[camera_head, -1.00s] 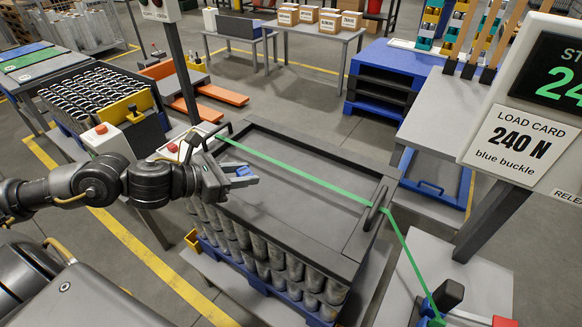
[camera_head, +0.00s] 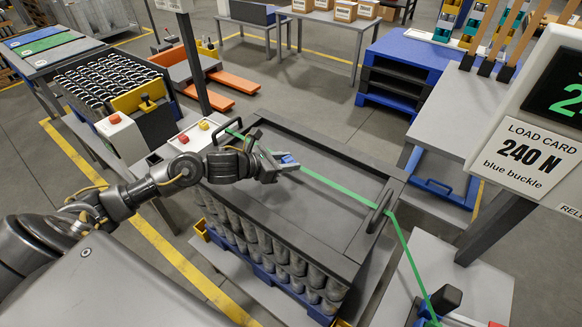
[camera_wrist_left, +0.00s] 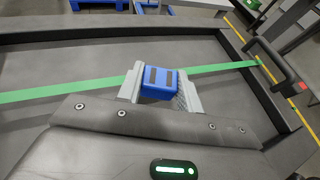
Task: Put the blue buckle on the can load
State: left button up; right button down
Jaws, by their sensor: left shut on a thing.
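The can load (camera_head: 270,254) stands on a blue pallet, with rows of grey cans under a dark grey top frame (camera_head: 322,177). A green strap (camera_head: 337,185) runs across the top frame and down past its right side. My left gripper (camera_head: 284,162) is over the top frame. In the left wrist view its fingers are shut on the blue buckle (camera_wrist_left: 159,83), which appears over the line of the green strap (camera_wrist_left: 65,88). I cannot tell whether the buckle touches the strap. My right gripper is not in view.
A sign post at right shows a load card (camera_head: 525,152) reading 240 N, blue buckle. Black handles (camera_head: 379,211) stand up at the frame's ends. A crate of cans (camera_head: 110,85) and a box with red buttons (camera_head: 193,138) are at left.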

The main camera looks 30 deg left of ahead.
aim_at(291, 177)
pick_arm(q)
jog(key=shift+w+d+f, duration=0.15)
jog(key=shift+w+f, duration=0.85)
jog(key=shift+f, duration=0.2)
notch_tip(291, 177, down, 3)
jog(key=shift+w+p, duration=0.1)
jog(key=shift+p, duration=0.55)
jog(key=shift+f, duration=0.1)
jog(key=shift+f, duration=0.1)
jog(key=shift+f+b, duration=0.15)
jog(key=shift+b, duration=0.15)
jog(key=o, duration=1)
jog(key=shift+c, duration=0.2)
